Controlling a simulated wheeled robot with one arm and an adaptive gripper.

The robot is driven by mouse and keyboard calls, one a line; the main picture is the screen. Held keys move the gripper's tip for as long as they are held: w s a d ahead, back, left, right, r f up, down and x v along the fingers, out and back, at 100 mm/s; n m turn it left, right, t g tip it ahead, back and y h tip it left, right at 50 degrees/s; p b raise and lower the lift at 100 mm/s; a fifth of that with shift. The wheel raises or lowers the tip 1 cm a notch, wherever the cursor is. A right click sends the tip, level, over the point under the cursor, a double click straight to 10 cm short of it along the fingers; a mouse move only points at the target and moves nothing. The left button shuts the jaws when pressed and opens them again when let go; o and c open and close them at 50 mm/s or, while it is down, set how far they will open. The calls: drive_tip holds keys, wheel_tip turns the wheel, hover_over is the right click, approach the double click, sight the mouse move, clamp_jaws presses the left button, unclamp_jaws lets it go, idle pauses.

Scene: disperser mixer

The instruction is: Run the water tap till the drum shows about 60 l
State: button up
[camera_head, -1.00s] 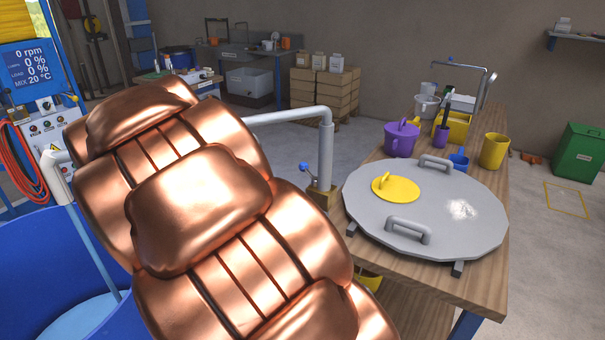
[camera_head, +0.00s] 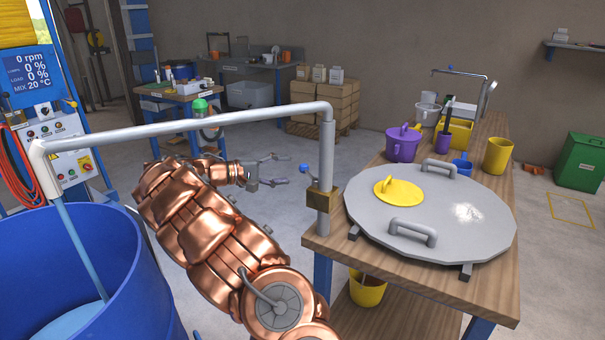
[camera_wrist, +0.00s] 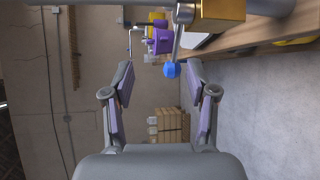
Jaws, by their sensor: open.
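The grey water tap pipe (camera_head: 200,125) rises from a brass block (camera_head: 321,199) at the bench's left edge and reaches left over the blue drum (camera_head: 150,285). A pale blue stream (camera_head: 78,245) runs from its spout into the drum, where light blue water (camera_head: 75,320) shows. I see no litre reading. The tap's small blue knob (camera_head: 304,168) points left from the brass block. My gripper (camera_head: 281,170) is open and empty, just left of the knob. In the wrist view the blue knob (camera_wrist: 171,69) lies between the finger lines, nearer the right finger; contact is not visible.
The wooden bench (camera_head: 430,290) carries a grey lid (camera_head: 440,235), purple jug (camera_head: 402,143) and yellow cup (camera_head: 497,154). The panel display (camera_head: 33,72) reads 0 rpm, 0 %, 0 %, MIX 20 °C. The pipe spans above my arm.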

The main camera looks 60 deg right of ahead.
sight(299, 170)
drive_tip(key=w+d+f+m+g+h+b, duration=0.1)
drive_tip(key=w+d+f+m, duration=0.1)
drive_tip(key=w+d+f, duration=0.15)
drive_tip(key=shift+p+x, duration=0.45)
drive_tip(key=shift+x, duration=3.65)
drive_tip(key=shift+w+f, duration=0.1)
drive_tip(key=shift+w, duration=0.05)
drive_tip(key=shift+c, duration=0.3)
clamp_jaws()
